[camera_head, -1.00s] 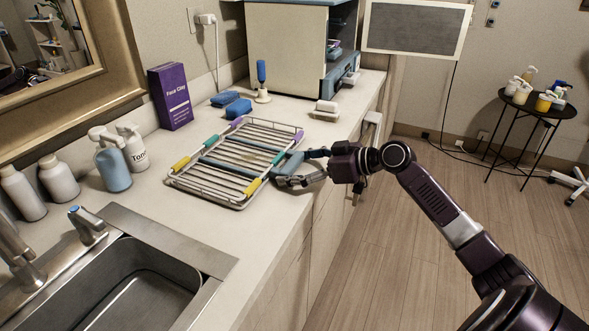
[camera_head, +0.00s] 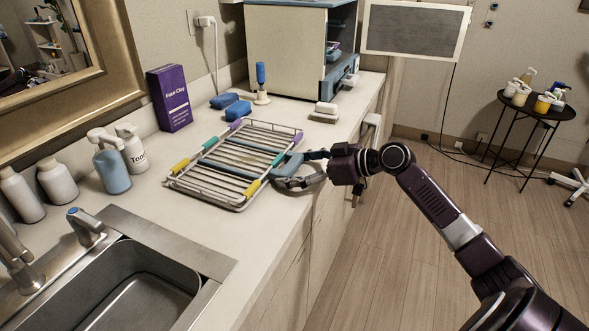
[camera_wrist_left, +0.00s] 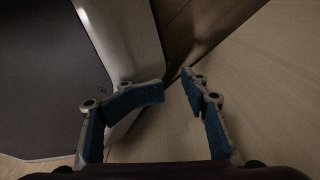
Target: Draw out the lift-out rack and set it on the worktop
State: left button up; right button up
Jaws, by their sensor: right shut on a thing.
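The lift-out rack (camera_head: 232,172) is a wire frame with yellow, green, purple and blue parts. It lies on the pale worktop (camera_head: 262,222) between the sink and the cabinet. My right gripper (camera_head: 291,168) is shut on the rack's right edge, at its blue handle part. In the head view the rack looks flat on or very close to the worktop; I cannot tell whether all of it touches. My left gripper is outside the head view. In the left wrist view my left gripper (camera_wrist_left: 178,100) is open and empty, its blue pads apart.
The open-sided warmer cabinet (camera_head: 287,45) stands at the back. A purple box (camera_head: 169,98), blue blocks (camera_head: 232,107), a blue-handled tool (camera_head: 261,80) and a pale block (camera_head: 325,112) surround the rack. Bottles (camera_head: 112,165) and the sink (camera_head: 140,285) lie left and in front.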

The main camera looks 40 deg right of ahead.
dwell(0.5)
jog(key=shift+f+b, duration=0.3)
jog(key=shift+r, duration=0.1)
jog(key=o, duration=1)
jog(key=shift+f, duration=0.2)
jog(key=shift+c, duration=0.2)
jog(key=shift+r, duration=0.15)
jog(key=shift+p+v, duration=0.4)
jog(key=shift+v, duration=3.15)
